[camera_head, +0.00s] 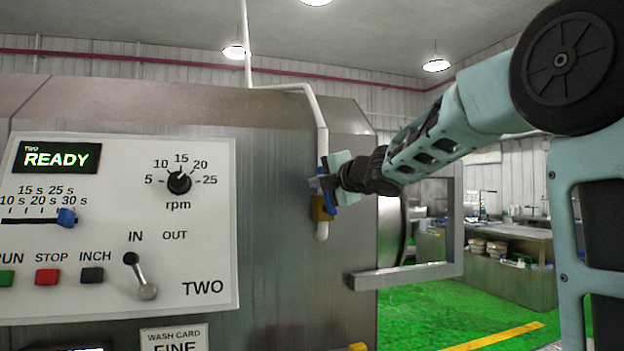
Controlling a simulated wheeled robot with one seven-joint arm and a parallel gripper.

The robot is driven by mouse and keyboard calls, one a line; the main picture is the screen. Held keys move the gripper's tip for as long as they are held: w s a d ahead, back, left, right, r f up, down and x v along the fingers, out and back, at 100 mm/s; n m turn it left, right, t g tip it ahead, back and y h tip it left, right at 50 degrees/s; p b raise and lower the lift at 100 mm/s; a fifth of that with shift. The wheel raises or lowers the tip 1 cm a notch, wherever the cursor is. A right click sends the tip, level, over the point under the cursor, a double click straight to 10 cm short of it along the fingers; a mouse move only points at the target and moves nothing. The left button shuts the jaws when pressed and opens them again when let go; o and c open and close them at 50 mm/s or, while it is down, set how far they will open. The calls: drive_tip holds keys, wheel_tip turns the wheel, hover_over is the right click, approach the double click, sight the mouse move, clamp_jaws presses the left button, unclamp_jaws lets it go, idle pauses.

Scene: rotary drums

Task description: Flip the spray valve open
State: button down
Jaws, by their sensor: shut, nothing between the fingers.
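The spray valve (320,209) has a brass-coloured body on the white pipe that runs down the right part of the steel drum housing. A blue part, which looks like its lever, shows just above the body and is partly hidden behind my gripper. My gripper (318,184) is at the valve, with its dark fingers shut and nothing between them. The fingers are beside or against the blue part; I cannot tell whether they touch it. The lever's exact angle is hard to make out.
A white control panel (205,270) with a READY display (56,158), knob, slider, buttons and IN/OUT lever (140,276) is left of the valve. A grey metal frame (410,273) juts out at right. Green floor (420,315) and a workbench (500,262) lie beyond.

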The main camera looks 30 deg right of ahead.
drive_tip(key=shift+s+d, duration=0.1)
drive_tip(key=shift+d, duration=0.15)
drive_tip(key=m, duration=0.1)
drive_tip(key=d+m, duration=0.1)
drive_tip(key=d+r+m+t+b, duration=0.1)
drive_tip(key=shift+s, duration=0.35)
drive_tip(key=shift+f, duration=0.1)
